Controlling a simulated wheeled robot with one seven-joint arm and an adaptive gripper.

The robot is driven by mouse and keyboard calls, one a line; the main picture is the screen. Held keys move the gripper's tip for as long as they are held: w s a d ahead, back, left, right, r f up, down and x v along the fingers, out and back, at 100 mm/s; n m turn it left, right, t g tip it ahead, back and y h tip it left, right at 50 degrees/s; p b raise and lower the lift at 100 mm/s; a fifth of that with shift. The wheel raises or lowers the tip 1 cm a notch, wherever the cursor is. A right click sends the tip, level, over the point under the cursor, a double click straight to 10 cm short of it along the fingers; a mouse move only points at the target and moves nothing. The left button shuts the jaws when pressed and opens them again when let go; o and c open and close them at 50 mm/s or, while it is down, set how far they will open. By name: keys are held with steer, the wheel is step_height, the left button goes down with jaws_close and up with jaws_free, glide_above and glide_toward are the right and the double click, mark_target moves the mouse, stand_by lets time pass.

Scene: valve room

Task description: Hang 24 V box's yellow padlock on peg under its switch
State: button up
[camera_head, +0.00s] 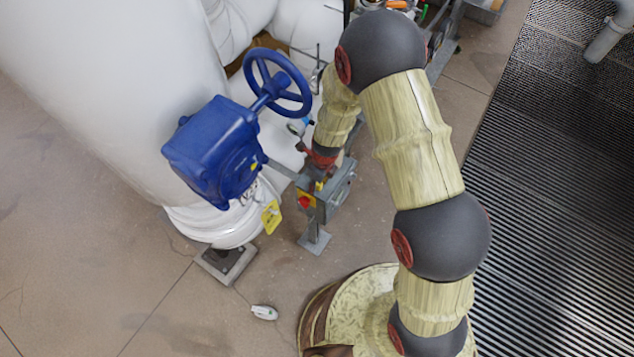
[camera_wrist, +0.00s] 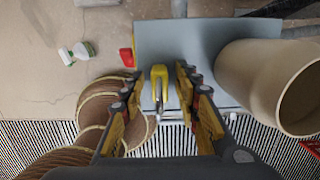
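The yellow padlock (camera_wrist: 159,76) shows in the wrist view between the fingers of my gripper (camera_wrist: 158,72), its metal shackle toward the wrist. Gaps show on both sides of it, so my gripper is open around it, not clamped. The grey switch box (camera_wrist: 210,40) lies beyond and around the padlock. Its red switch knob (camera_wrist: 126,57) sticks out at the left edge. In the head view the box (camera_head: 341,192) stands on a post, with the red knob (camera_head: 305,202) on a yellow plate. My gripper (camera_head: 321,177) is just above it. I cannot make out the peg.
A blue valve actuator (camera_head: 215,150) with a handwheel (camera_head: 278,82) and a yellow tag (camera_head: 271,217) stands left of the box. A large white pipe (camera_head: 110,80) is behind it. A beige cylinder (camera_wrist: 250,75) is close right of my gripper. A small white object (camera_head: 264,312) lies on the floor.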

steer(key=shift+f+b, duration=0.15)
steer(key=shift+b, duration=0.4)
steer(key=r+p, duration=0.1)
steer(key=r, duration=0.1)
steer(key=r+p, duration=0.2)
steer(key=r, duration=0.1)
steer(key=r+p, duration=0.1)
steer(key=r, duration=0.2)
steer(key=shift+s+d, duration=0.15)
steer(key=shift+d, duration=0.25)
